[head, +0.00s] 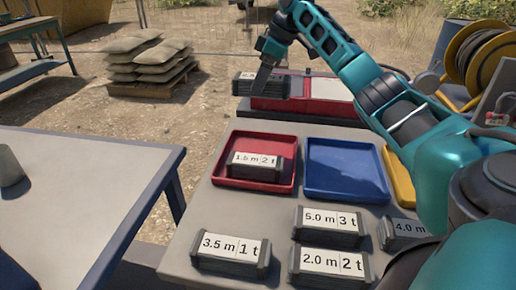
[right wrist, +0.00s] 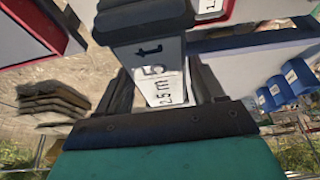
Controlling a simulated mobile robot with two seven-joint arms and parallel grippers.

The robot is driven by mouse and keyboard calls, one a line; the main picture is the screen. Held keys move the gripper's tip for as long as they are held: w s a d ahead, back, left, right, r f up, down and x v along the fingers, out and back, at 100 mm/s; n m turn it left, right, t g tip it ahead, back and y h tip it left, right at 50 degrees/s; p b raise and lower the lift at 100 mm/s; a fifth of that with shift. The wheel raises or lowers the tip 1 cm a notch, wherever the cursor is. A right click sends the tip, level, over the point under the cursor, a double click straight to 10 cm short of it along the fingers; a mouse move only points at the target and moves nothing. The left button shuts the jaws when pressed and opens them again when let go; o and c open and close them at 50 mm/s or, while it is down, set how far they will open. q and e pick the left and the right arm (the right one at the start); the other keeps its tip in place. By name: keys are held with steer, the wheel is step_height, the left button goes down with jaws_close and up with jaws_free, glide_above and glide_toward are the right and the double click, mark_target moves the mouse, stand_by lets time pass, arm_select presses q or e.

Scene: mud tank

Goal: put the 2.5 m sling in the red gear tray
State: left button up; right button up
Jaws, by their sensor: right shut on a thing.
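My right gripper (head: 265,78) is shut on the 2.5 m sling, a dark pack (head: 246,85) held in the air beyond the near red tray. In the right wrist view its white label (right wrist: 160,83) reads 2.5 m and seems to say 5 t. The red gear tray (head: 231,143) lies flat on the grey table, nearer to me than the held sling. A 1.5 m 2 t sling (head: 254,166) sits in this tray. My left gripper is not in view.
A blue tray (head: 345,172) stands right of the red one, then a partly hidden yellow tray (head: 397,175). Slings marked 3.5 m (head: 231,252), 5.0 m (head: 328,224), 2.0 m (head: 328,262) and 4.0 m (head: 402,230) lie in front. A red container (head: 275,105) stands behind.

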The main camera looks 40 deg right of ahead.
step_height(320, 180, down, 18)
steer(key=b, duration=0.3)
steer(key=o, duration=1.3)
steer(key=shift+s+f, duration=0.1)
steer(key=shift+f, duration=0.05)
steer(key=p+v, duration=0.2)
steer(key=v, duration=1)
steer(key=shift+r, duration=0.2)
steer(key=shift+a+f, duration=0.1)
